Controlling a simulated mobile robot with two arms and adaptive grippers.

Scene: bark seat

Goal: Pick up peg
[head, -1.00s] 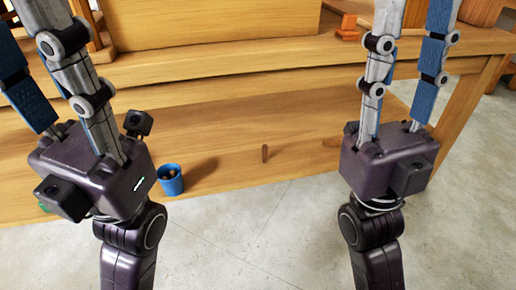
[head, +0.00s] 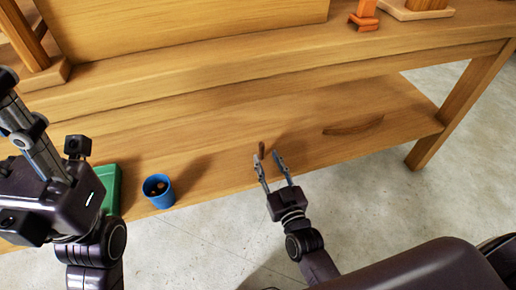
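A small brown peg (head: 261,149) stands on the lower wooden shelf (head: 215,150), near its front edge. My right gripper (head: 267,158) points toward it with its two fingers spread. The fingertips are close to the peg, which shows just beyond the left finger. I cannot tell whether they touch it. My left gripper (head: 25,130) is large at the left edge. Only part of its fingers is in the picture, so its opening is unclear.
A blue cup (head: 158,192) with small brown items inside stands left of the peg. A green object (head: 107,188) is partly hidden behind my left arm. A curved brown piece (head: 353,126) lies to the right. An orange wooden object (head: 364,16) is on the upper surface.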

